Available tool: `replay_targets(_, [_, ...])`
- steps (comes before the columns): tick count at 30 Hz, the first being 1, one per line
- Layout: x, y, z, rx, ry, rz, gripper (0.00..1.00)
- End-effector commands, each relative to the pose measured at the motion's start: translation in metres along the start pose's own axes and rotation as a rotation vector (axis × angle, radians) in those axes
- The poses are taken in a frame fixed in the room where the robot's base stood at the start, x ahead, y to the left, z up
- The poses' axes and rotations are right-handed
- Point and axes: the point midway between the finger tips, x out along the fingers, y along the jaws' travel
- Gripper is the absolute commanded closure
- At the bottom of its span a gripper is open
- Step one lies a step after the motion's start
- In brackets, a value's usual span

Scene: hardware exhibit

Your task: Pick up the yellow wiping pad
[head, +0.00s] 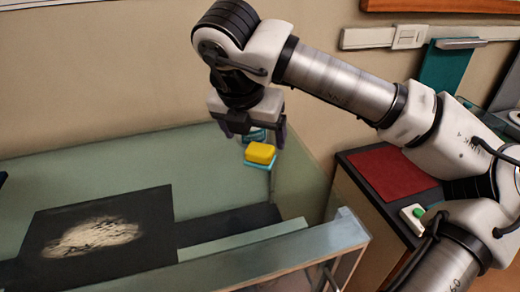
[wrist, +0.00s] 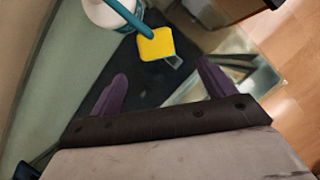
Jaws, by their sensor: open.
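The yellow wiping pad (head: 260,152) sits on a small teal holder (head: 258,166) in the head view, near the right end of the green-topped surface. In the wrist view the yellow pad (wrist: 157,45) lies beyond the fingertips, beside a teal bar (wrist: 130,17). My gripper (head: 252,128) points down close above the pad in the head view. Its two purple fingers are spread and empty in the wrist view (wrist: 162,82). The pad is apart from the fingers in the wrist view.
A black panel with a pale, rough patch (head: 95,235) lies on the left. A glass-like raised edge (head: 290,255) runs along the front right. A white round object (wrist: 108,12) is near the teal bar.

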Motion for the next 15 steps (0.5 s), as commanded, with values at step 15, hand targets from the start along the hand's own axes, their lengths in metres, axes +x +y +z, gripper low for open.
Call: replay_targets(15, [0.054,0.003,0.008,-0.001,0.005,0.001,0.18])
